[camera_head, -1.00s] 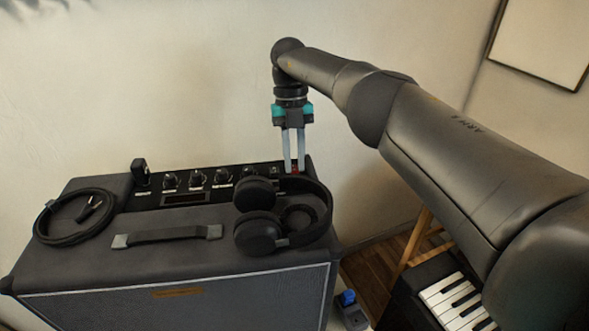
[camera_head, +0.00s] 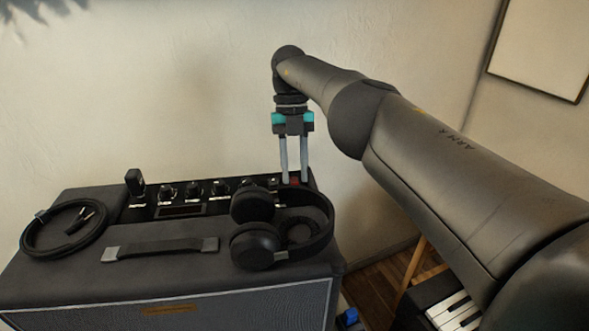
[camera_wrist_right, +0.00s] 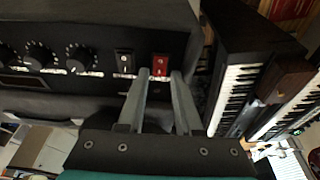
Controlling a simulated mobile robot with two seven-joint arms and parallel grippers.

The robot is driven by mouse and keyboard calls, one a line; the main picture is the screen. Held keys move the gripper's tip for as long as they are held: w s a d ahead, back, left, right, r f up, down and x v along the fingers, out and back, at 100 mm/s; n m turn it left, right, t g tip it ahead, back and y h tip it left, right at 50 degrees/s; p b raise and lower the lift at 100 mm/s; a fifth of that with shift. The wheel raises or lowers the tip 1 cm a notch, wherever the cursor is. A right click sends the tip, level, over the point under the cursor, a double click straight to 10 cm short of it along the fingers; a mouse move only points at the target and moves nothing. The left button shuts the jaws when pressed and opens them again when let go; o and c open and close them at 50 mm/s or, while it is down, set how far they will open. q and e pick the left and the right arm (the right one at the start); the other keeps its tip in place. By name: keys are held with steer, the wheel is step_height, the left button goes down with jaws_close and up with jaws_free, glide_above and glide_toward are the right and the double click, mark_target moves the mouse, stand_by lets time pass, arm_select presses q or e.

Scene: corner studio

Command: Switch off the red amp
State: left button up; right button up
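The amp is a dark grey cabinet (camera_head: 60,285) with a black control panel on top, seen in the head view. A red rocker switch (camera_wrist_right: 162,66) sits at the right end of the panel and also shows small in the head view (camera_head: 294,181). My right gripper (camera_head: 294,181) points down at this switch, its fingers apart and nothing held between them. In the right wrist view its fingertips (camera_wrist_right: 160,74) lie on either side of the red switch's lower part; whether they touch it I cannot tell. My left gripper is out of view.
Headphones (camera_head: 256,245) lie on the amp top just in front of the switch end. A coiled cable (camera_head: 32,238) and a strap handle (camera_head: 160,248) are further left. A black rocker switch (camera_wrist_right: 124,62) and knobs (camera_wrist_right: 78,56) adjoin the red one. A keyboard (camera_head: 455,312) stands right.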

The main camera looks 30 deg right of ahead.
steer(key=shift+r, duration=0.1)
step_height(320, 180, up, 6)
steer(key=shift+r+p, duration=0.25)
steer(key=shift+p, duration=0.9)
step_height(320, 180, up, 13)
steer(key=p, duration=1.4)
glide_above(294, 180)
steer(key=shift+r+b, duration=0.15)
steer(key=shift+b, duration=0.15)
steer(key=shift+s, duration=0.1)
